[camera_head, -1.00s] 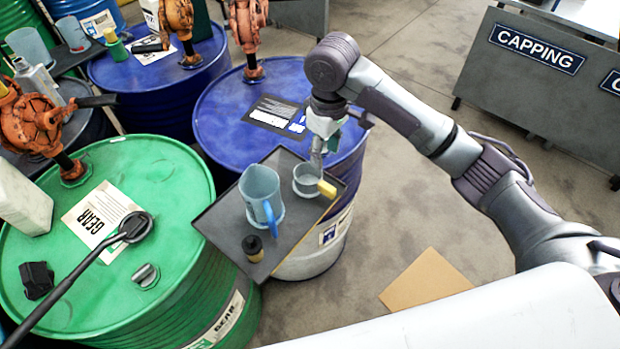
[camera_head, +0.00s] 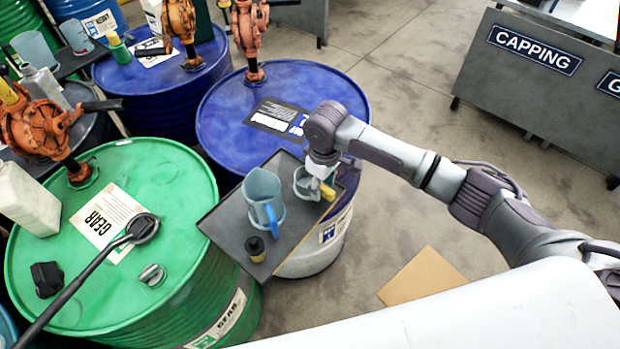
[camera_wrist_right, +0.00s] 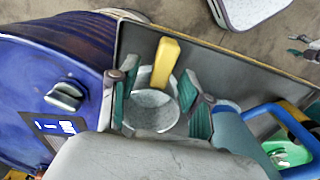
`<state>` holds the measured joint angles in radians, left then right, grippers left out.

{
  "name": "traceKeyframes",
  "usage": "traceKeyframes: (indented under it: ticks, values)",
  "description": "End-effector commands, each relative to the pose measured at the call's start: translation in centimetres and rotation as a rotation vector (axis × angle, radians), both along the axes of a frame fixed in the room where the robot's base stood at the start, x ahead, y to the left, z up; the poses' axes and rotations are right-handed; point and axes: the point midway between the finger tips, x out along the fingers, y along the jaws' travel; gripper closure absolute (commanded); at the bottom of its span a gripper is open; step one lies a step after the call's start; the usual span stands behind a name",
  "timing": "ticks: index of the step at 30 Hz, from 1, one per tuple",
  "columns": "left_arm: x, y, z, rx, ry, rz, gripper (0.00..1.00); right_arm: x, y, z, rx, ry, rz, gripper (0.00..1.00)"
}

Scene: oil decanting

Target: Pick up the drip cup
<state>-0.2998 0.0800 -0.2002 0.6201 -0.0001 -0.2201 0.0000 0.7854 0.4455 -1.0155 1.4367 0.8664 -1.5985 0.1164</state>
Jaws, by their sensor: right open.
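The drip cup is a small grey cup (camera_head: 302,187) with a yellow handle, standing on the dark tray (camera_head: 228,221) beside the blue drum. In the right wrist view the cup (camera_wrist_right: 151,112) shows from above, with its handle pointing to the top of the picture. My right gripper (camera_head: 315,183) is low over the cup and partly hides it. In the wrist view its green-padded fingers (camera_wrist_right: 158,102) are apart, one on each side of the cup. Whether the pads touch the wall cannot be told. My left gripper is out of view.
A light blue jug (camera_head: 262,194) with a blue handle stands close left of the cup. A small black-topped jar (camera_head: 255,248) is near the tray's front. A green drum (camera_head: 180,190) and a blue drum (camera_head: 225,105) with orange pumps border the tray.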

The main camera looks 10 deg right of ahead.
Motion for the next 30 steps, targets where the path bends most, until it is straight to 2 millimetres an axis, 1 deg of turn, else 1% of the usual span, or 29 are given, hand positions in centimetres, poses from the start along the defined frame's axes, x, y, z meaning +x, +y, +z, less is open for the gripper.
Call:
traceKeyframes:
  ticks: [1, 4, 10, 11, 12, 19, 20, 30]
  values:
    - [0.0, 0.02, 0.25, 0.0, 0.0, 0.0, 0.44, -0.07, -0.03, -0.51, 0.0, 0.002, 0.0, 0.52]
    - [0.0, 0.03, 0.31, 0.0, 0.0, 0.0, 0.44, -0.06, -0.04, -1.18, -0.001, 0.0, 0.0, 0.52]
    - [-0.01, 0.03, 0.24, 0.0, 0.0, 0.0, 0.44, -0.03, -0.03, -1.29, 0.0, -0.001, 0.0, 0.52]
    - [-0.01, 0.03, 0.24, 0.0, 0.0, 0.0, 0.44, -0.03, -0.03, -1.29, 0.0, -0.001, 0.0, 0.54]
    - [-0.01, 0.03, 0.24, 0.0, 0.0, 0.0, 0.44, -0.03, -0.03, -1.28, 0.0, -0.001, 0.0, 0.6]
    - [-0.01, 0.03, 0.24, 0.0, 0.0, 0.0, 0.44, -0.01, -0.03, -1.25, 0.0, -0.001, 0.0, 0.99]
    - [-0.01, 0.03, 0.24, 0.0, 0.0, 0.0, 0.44, -0.01, -0.03, -1.24, 0.0, -0.001, 0.0, 1.0]
    - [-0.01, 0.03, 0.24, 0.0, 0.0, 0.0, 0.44, 0.01, -0.03, -1.19, 0.0, -0.002, 0.0, 1.0]
